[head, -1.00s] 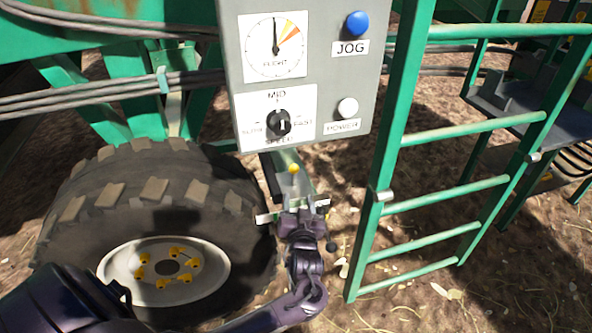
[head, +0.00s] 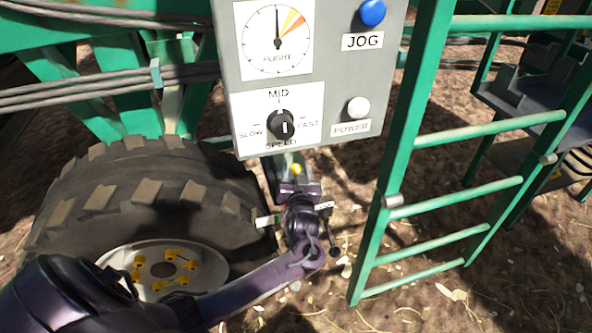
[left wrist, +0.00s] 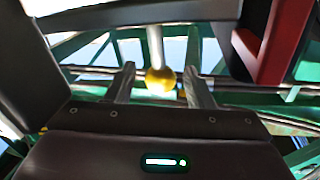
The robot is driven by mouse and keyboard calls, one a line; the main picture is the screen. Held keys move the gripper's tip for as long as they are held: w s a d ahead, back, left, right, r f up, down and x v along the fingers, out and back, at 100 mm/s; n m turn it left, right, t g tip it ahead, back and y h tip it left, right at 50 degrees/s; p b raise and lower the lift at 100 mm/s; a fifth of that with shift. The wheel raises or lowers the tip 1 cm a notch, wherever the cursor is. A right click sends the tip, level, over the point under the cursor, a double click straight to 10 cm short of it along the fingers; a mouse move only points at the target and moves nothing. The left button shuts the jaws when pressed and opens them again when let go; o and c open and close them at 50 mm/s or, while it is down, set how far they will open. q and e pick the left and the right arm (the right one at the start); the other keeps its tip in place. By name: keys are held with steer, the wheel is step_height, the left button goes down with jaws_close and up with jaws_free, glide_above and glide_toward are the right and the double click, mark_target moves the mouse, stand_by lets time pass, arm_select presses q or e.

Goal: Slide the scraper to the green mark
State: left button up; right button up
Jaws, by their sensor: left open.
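A yellow ball knob (head: 296,169) shows below the grey control box. In the left wrist view the yellow knob (left wrist: 161,80) sits on the end of a pale rod. My left gripper (head: 299,182) is open, with its fingers on either side of the knob in the wrist view; a gap shows on each side, and contact cannot be told. A pale bar (head: 268,220) passes behind my left gripper. I cannot tell which part is the scraper, and I cannot pick out the green mark from the green frame. My right gripper is not in view.
The grey control box (head: 225,75) with dial, blue JOG button, white POWER button and speed knob hangs just above the gripper. A big tyre (head: 110,190) stands left, a green ladder (head: 384,200) right. Bare straw-strewn ground (head: 340,300) lies in front.

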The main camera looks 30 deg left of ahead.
arm_select(q)
steer(key=shift+w+a, duration=0.35)
steer(key=shift+w, duration=0.05)
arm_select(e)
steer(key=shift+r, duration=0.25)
arm_select(q)
steer(key=shift+c, duration=0.3)
jaws_close()
